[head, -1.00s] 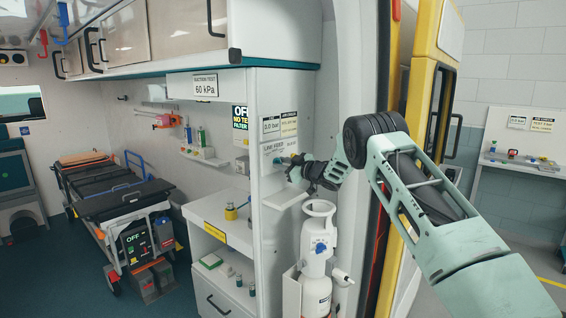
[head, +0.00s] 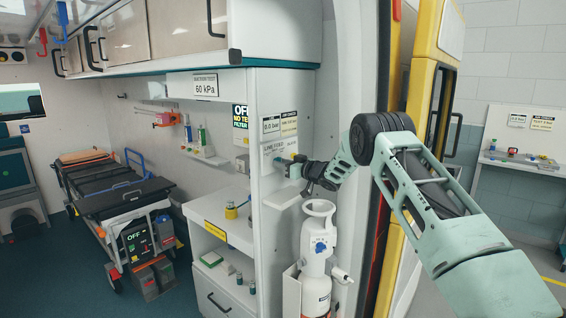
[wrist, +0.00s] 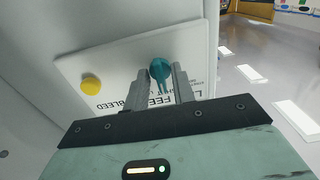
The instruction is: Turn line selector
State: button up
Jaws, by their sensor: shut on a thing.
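The line selector is a teal knob (wrist: 160,72) on a white wall plate (wrist: 112,62) in the wrist view. Upside-down black lettering, with "FEED" and "BLEED" legible, is on the plate. My gripper (wrist: 163,82) is shut on the teal knob, with one grey finger on each side of it. A yellow round button (wrist: 91,84) is on the same plate, apart from the fingers. In the head view my gripper (head: 299,170) is at the panel on the end wall of the cabinet, and the knob is mostly hidden there.
A white gas cylinder (head: 316,262) stands below my gripper. Small signs (head: 271,126), one reading 0.0 bar, are above the panel. The yellow door edge (head: 421,90) stands close beside my arm. A stretcher (head: 115,195) is farther left.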

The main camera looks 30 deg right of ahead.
jog(key=shift+d+r, duration=0.1)
jog(key=shift+r, duration=0.05)
jog(key=o, duration=0.6)
jog(key=shift+s, duration=0.1)
jog(key=b+v, duration=0.6)
jog(key=v, duration=1.1)
jog(key=shift+s, duration=0.1)
